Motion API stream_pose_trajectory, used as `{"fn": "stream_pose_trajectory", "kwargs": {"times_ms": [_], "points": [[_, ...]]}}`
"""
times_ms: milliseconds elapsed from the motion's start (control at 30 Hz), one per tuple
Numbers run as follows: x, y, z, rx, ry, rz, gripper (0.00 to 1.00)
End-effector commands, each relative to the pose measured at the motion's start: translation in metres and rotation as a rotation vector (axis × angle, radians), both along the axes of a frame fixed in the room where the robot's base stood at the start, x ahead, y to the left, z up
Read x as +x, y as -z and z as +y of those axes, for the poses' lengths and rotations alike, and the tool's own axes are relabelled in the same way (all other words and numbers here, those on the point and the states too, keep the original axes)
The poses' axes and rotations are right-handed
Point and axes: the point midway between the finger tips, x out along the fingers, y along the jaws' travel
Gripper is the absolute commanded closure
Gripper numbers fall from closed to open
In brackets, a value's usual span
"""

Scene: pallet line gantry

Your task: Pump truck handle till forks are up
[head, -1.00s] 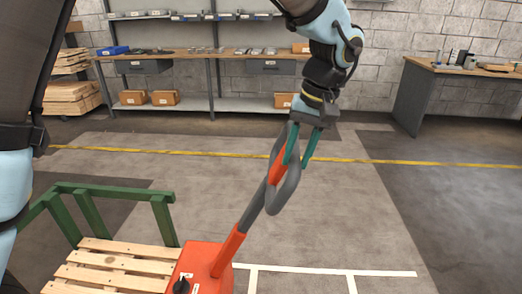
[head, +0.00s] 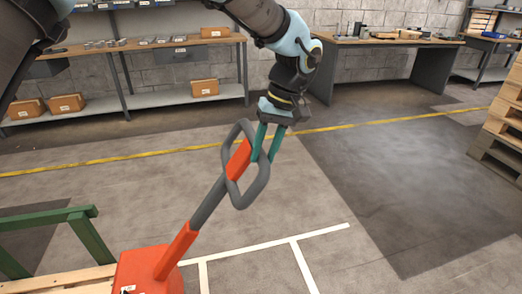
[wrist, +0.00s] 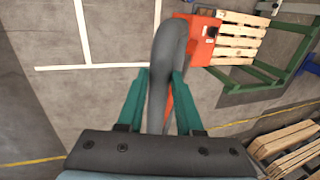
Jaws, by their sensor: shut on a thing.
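The truck handle is a grey loop (head: 232,176) on a grey and orange shaft (head: 207,205), leaning up and to the right from the orange pump housing (head: 150,272). My gripper (head: 267,160) reaches down from above, its green fingers shut on the loop's right side. In the wrist view the grey loop (wrist: 166,55) runs between the two fingers (wrist: 158,100), with the orange housing (wrist: 203,38) beyond. The forks are not visible; the wooden pallet (wrist: 238,38) shows behind the housing.
A green rail frame (head: 88,238) stands beside the pallet at the left. Stacked pallets (head: 505,125) stand at the right edge. A shelf rack (head: 130,60) and a workbench (head: 385,45) line the wall. White lines (head: 270,243) mark the open floor.

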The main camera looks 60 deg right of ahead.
Motion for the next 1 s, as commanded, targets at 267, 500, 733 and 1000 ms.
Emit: {"fn": "stream_pose_trajectory", "kwargs": {"times_ms": [267, 500, 733, 1000], "points": [[0.000, 0.000, -0.001, -0.003, 0.000, 0.001, 0.53], [0.000, 0.000, 0.000, -0.002, 0.000, 0.001, 0.36], [-0.001, -0.002, -0.001, -0.002, 0.000, 0.001, 0.36], [-0.010, -0.042, -0.011, -0.008, 0.001, 0.001, 0.36]]}}
